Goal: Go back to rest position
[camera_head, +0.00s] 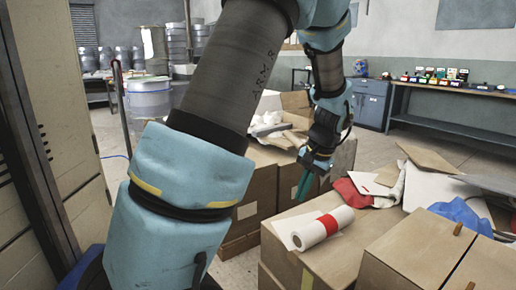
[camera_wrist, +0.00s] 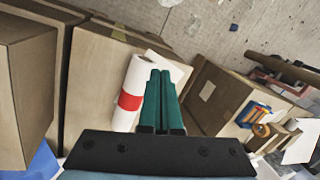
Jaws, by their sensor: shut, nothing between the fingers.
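My gripper (camera_head: 304,186) hangs over the cardboard boxes in the head view, its green fingers pointing down. In the wrist view the green fingers (camera_wrist: 160,88) lie side by side, shut and empty. A white roll with a red band (camera_head: 322,228) lies on top of a cardboard box (camera_head: 335,262), just in front of and below the fingers. In the wrist view the roll (camera_wrist: 131,92) shows to the left of the fingers, partly beside them. My arm covers much of the left and middle of the head view.
More cardboard boxes (camera_head: 420,250) stand at the front right. Blue cloth (camera_head: 460,214) and red cloth (camera_head: 350,192) lie among loose boards to the right. A workbench (camera_head: 450,110) stands along the back right. A tall beige cabinet (camera_head: 45,120) is at the left. Open floor (camera_head: 380,148) lies behind the boxes.

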